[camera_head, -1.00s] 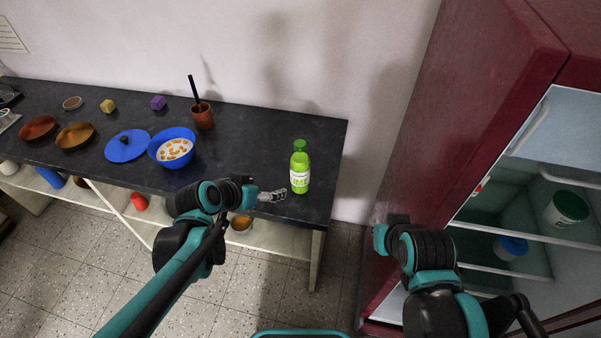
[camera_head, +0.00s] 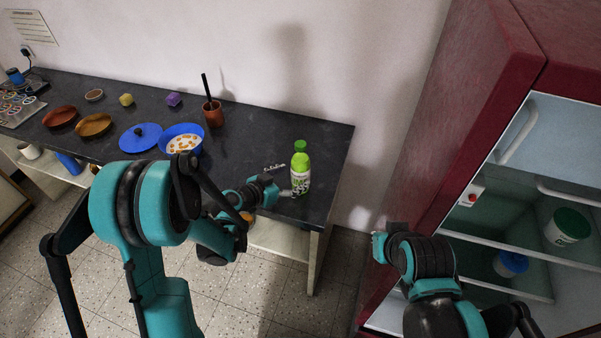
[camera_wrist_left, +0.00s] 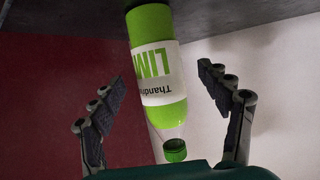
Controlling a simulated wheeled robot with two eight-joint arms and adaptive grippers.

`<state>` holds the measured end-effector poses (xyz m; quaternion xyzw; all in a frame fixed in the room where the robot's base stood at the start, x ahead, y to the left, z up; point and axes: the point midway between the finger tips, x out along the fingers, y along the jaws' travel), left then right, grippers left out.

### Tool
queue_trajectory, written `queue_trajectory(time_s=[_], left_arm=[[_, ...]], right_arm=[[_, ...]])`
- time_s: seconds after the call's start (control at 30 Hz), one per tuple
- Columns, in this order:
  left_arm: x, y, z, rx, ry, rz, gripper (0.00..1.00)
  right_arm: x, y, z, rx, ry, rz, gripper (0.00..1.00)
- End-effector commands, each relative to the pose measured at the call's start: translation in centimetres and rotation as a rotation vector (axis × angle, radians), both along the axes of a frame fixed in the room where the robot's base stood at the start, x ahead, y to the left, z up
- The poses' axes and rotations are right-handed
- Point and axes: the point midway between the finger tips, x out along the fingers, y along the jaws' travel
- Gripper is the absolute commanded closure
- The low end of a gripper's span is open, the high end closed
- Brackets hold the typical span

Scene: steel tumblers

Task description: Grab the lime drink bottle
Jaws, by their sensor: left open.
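The lime drink bottle (camera_head: 300,165) stands upright near the right end of the dark counter, green with a white label and green cap. In the left wrist view the bottle (camera_wrist_left: 158,75) appears upside down between the two spread fingers, with a gap on each side. My left gripper (camera_head: 286,180) is open beside the bottle, on its left in the head view. The left wrist view also shows the left gripper (camera_wrist_left: 165,112) open. My right arm shows at the lower right in the head view, but its fingers cannot be made out.
The dark counter (camera_head: 245,135) carries a blue bowl (camera_head: 183,140), a blue lid (camera_head: 140,136), brown dishes and a brown cup (camera_head: 213,113) to the left. A red fridge (camera_head: 455,95) stands open at right, with containers on its shelves.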

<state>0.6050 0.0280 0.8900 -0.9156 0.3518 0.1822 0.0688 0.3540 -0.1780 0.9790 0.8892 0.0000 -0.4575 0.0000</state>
Motion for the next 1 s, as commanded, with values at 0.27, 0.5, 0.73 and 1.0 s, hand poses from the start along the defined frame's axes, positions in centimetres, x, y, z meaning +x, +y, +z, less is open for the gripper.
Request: queue_trajectory(time_s=[0.27,0.5,0.73,1.0], left_arm=[[2.7,-2.7,-1.6,0.0,0.001,-0.002,0.23],[2.9,-2.8,-1.5,0.0,0.001,0.0,0.26],[2.8,-2.8,-1.5,0.0,0.001,-0.001,0.87],[2.8,-2.8,-1.4,0.0,0.002,-0.001,1.0]], right_arm=[[0.0,0.0,-1.7,0.0,0.0,0.0,1.0],[0.0,0.0,-1.6,0.0,0.0,0.0,1.0],[0.0,0.0,-1.6,0.0,0.0,0.0,1.0],[0.0,0.0,-1.5,0.0,0.0,0.0,1.0]])
